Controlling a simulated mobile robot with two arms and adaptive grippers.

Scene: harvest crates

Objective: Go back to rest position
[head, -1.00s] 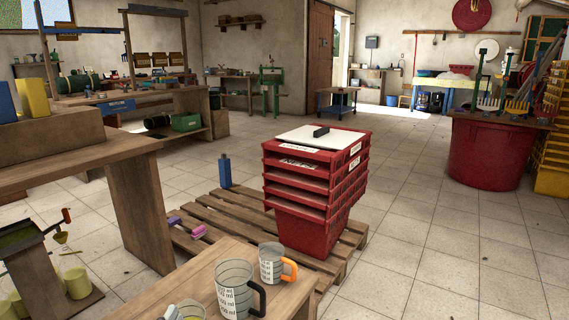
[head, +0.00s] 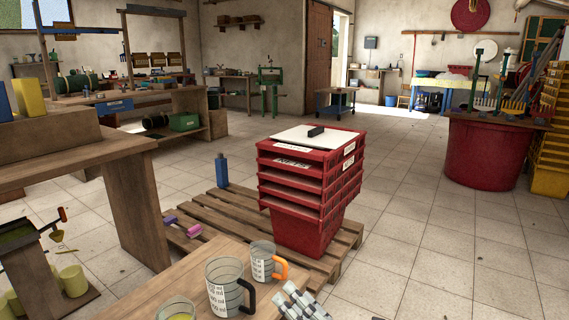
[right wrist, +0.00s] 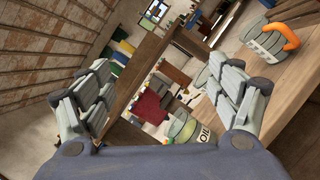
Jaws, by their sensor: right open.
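My right gripper (head: 301,303) shows at the bottom edge of the head view, just right of the wooden table with the jugs. In the right wrist view my right gripper (right wrist: 165,88) has its two fingers wide apart, with nothing held between them. My left gripper is not in view. A stack of red crates (head: 305,205) stands on a wooden pallet (head: 212,232), with a white lid (head: 316,139) and a small black block (head: 316,131) on top.
A measuring jug with a black handle (head: 225,287) and one with an orange handle (head: 262,262) stand on the near table (head: 165,290), close to my right gripper. A blue bottle (head: 222,171) stands near the pallet.

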